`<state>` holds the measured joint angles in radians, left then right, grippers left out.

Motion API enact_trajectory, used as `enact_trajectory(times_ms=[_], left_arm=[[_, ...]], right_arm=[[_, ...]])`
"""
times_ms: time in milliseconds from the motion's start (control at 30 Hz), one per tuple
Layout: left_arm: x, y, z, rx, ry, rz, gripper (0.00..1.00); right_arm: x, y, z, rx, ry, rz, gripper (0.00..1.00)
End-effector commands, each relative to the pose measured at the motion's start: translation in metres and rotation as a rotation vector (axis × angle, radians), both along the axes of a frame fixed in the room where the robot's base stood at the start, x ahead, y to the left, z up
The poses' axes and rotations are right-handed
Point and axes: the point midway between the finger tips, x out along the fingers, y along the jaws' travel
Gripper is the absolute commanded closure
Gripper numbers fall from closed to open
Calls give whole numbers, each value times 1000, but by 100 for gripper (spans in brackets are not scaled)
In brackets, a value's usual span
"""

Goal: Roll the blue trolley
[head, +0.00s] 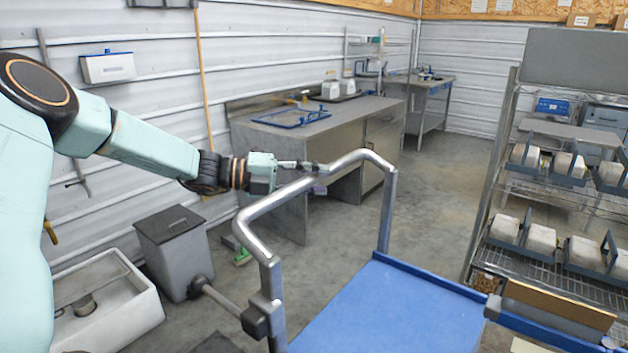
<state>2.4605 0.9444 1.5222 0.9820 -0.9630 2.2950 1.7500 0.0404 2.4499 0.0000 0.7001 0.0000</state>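The blue trolley (385,312) stands in front of me at the lower middle, its flat blue top cut off by the bottom edge. Its bent grey metal handle (345,163) rises from the near left and far left of the top. My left gripper (308,166) reaches in from the left, with its fingertips at the upper bar of the handle. The fingers overlap the bar in the picture. I cannot tell whether they touch it or close around it. My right gripper is out of view.
A wire rack (490,205) with white blocks in blue holders stands close on the right. A grey bin (172,247) and a white sink (140,297) are at the left. A grey workbench (340,130) stands behind the handle. Bare concrete floor (435,205) lies between bench and rack.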

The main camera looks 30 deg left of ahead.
Motion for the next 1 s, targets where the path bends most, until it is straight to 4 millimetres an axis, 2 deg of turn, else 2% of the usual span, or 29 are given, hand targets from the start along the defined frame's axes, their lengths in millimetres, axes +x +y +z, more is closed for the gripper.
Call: enact_trajectory(times_ms=[33, 367, 1000], left_arm=[[0, 0, 0, 0, 0, 1, 71], [0, 0, 0, 0, 0, -1, 99], [0, 0, 0, 1, 0, 3, 100]], right_arm=[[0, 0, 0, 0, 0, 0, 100], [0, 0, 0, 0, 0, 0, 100], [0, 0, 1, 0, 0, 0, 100]])
